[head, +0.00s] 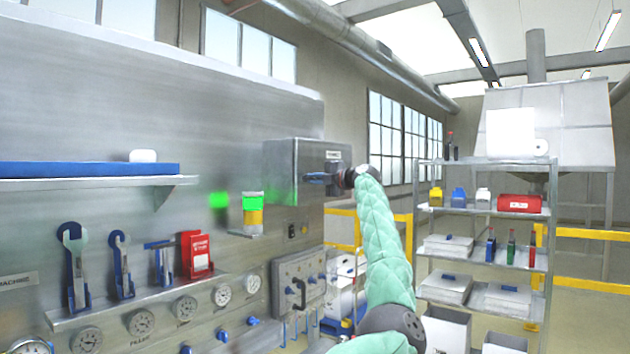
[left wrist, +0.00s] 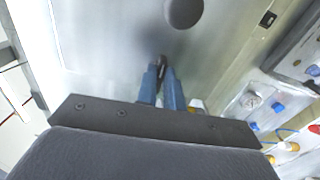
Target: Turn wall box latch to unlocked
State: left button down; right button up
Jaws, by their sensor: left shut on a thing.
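The wall box (head: 282,172) is a grey metal box on the steel wall panel, with a small label on its front. My left gripper (head: 312,178) reaches the box front with its blue fingers, at the end of the green-sleeved arm. In the left wrist view the blue fingers of my left gripper (left wrist: 162,72) are close together on a small dark latch (left wrist: 162,60) at the box face. Most of the latch is hidden between the fingers, and its turn angle is hard to tell. My right gripper is not in view.
A blue-topped shelf (head: 90,170) and a tool rack with wrenches stick out from the panel at left. A green and yellow stack light (head: 252,212) stands near the box. A lower panel box (head: 300,285) hangs below. A stocked shelf rack (head: 480,215) stands at right.

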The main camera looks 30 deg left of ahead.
pick_arm(q)
jog(key=shift+r+m, duration=0.1)
jog(key=shift+m, duration=0.2)
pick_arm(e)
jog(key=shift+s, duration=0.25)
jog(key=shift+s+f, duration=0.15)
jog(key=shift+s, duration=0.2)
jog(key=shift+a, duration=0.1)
